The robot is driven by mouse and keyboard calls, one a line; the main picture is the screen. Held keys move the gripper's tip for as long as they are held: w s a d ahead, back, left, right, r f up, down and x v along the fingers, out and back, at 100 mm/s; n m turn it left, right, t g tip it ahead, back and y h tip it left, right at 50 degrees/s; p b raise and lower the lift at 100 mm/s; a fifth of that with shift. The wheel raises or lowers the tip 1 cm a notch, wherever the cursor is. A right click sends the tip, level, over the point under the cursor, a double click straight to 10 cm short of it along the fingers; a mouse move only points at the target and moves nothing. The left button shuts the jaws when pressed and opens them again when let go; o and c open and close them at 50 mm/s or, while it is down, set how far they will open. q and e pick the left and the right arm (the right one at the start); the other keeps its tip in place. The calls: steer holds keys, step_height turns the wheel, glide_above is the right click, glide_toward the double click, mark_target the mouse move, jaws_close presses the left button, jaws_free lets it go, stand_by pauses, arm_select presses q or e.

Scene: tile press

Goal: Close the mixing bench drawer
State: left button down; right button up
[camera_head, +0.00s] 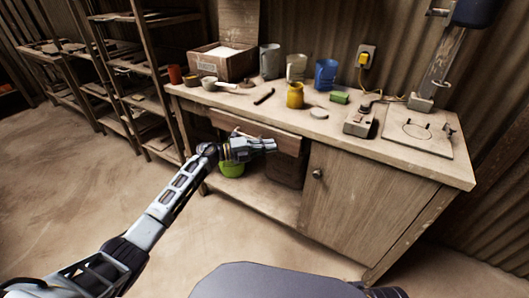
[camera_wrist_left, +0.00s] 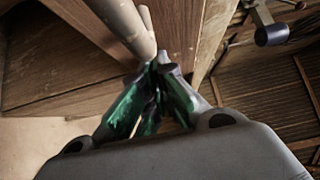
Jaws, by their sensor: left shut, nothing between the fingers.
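The wooden mixing bench (camera_head: 400,150) stands against the wall in the head view. Its drawer (camera_head: 258,128) sits under the left half of the top; how far it stands out is hard to tell. My left gripper (camera_head: 272,146) is in front of the drawer's lower right part, with its fingers together and empty. I cannot tell whether it touches the drawer. In the left wrist view, the closed green fingers (camera_wrist_left: 157,75) are close to a pale rounded bar (camera_wrist_left: 125,22) and a wooden face (camera_wrist_left: 60,60). My right gripper is not in view.
A cupboard door (camera_head: 345,200) with a round knob is to the right. Mugs, a cardboard box (camera_head: 222,62) and tools stand on the top. Shelving racks (camera_head: 130,75) are at left; the floor (camera_head: 90,190) in front is clear.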

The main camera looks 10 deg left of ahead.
mark_target(274, 138)
arm_select(q)
steer(key=w, duration=0.1)
steer(key=w+d+b, duration=0.1)
steer(key=w, duration=0.1)
steer(key=shift+w+d, duration=0.1)
steer(key=shift+w, duration=0.1)
steer(key=shift+w+d, duration=0.1)
steer(key=shift+w, duration=0.1)
steer(key=shift+w+r, duration=0.15)
steer(key=shift+w, duration=0.05)
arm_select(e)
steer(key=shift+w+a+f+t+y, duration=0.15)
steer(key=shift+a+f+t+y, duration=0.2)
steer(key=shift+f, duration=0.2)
arm_select(q)
steer(key=shift+w+r, duration=0.1)
steer(key=shift+r, duration=0.05)
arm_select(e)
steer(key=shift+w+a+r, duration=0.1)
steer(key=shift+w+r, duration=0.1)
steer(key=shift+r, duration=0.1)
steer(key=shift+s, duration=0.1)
